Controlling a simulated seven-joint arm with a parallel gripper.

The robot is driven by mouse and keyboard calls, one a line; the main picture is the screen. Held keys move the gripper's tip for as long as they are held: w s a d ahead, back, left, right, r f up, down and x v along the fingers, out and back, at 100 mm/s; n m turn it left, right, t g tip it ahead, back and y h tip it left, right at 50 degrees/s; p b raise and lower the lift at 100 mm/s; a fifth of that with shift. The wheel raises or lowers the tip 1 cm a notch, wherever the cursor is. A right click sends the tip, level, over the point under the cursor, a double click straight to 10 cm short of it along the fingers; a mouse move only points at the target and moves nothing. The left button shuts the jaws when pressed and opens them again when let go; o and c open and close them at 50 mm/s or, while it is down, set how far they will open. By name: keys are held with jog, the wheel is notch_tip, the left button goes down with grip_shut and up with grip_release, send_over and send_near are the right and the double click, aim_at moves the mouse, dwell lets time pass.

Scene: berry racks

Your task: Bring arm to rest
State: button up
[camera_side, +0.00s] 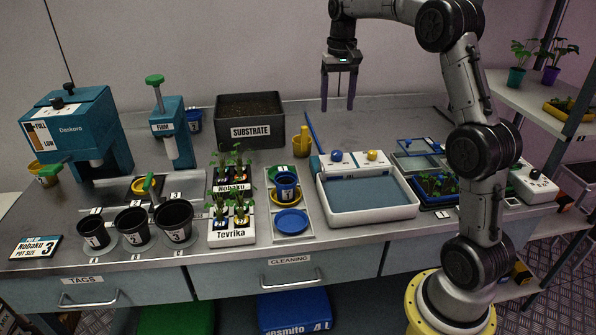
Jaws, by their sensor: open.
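My gripper (338,90) hangs in the air over the back of the bench, pointing down. Its two dark fingers are apart with nothing between them. It is above and a little right of the yellow cup (302,145), clear of everything below. My arm rises from its base at the right front and bends over the bench at the top of the picture.
A black substrate bin (250,131) stands behind, left of my gripper. A white water basin (370,217) lies below it. Black pots (132,226), plant racks (231,236) and teal machines (85,125) fill the left. Shelves with plants (540,100) stand at right.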

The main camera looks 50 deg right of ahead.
jog(key=s+a+r+n+t, duration=0.2)
jog(key=s+a+r, duration=0.3)
jog(key=a, duration=0.4)
jog(key=s+a+r+n+t, duration=0.1)
jog(key=s+a+r+n, duration=0.1)
jog(key=s+a+r, duration=0.5)
jog(key=s+a+f+n+t, duration=0.2)
jog(key=s+a+f+n, duration=0.3)
jog(key=s+f, duration=0.7)
jog(key=shift+s+a+f, duration=0.35)
jog(key=shift+a+f, duration=0.35)
jog(key=shift+a, duration=0.45)
